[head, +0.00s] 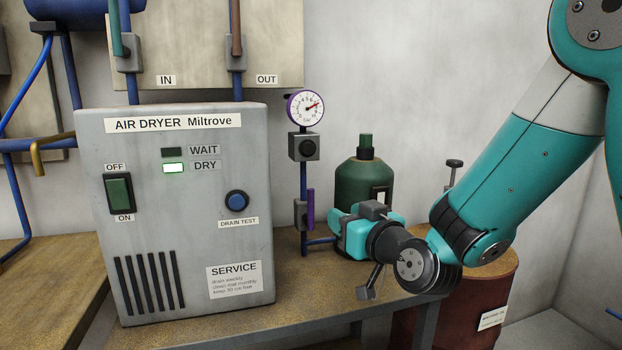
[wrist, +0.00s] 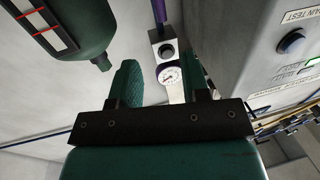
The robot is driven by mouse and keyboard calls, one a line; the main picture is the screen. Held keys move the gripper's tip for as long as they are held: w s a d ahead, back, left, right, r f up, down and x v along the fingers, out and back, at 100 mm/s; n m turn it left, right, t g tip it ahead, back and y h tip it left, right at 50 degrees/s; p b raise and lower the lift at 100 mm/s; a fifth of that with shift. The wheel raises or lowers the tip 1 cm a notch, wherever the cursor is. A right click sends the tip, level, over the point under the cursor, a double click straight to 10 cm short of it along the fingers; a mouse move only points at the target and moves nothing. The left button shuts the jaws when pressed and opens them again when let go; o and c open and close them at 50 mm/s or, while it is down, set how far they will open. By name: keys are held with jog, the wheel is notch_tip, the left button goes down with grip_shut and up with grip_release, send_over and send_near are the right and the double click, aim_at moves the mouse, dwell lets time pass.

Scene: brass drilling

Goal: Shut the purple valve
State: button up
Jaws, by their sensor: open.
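The purple valve has a flat purple lever (head: 310,209) standing upright, in line with the vertical blue pipe, beside a small grey valve body (head: 300,214). In the wrist view the purple lever (wrist: 159,12) shows at the top edge, partly cut off. My gripper (head: 338,227) is just right of the lever in the head view and looks apart from it. Its teal fingers are open with nothing held. In the wrist view my gripper (wrist: 160,70) has the gauge and pipe showing between and beyond its fingers.
A round gauge (head: 306,107) and a grey block (head: 304,147) sit above the valve on the same pipe. A green bottle (head: 362,175) stands close behind my gripper. The grey air dryer box (head: 190,260) stands left of the valve. A rust-red drum (head: 490,290) is at right.

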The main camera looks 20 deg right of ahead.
aim_at(313, 196)
jog(key=w+a+p, duration=0.1)
jog(key=w, duration=0.3)
jog(key=w+a+p, duration=0.1)
jog(key=w+p, duration=0.1)
jog(key=w, duration=0.3)
jog(key=w+a+p, duration=0.1)
jog(key=w, duration=0.4)
jog(key=shift+p, duration=0.3)
grip_shut()
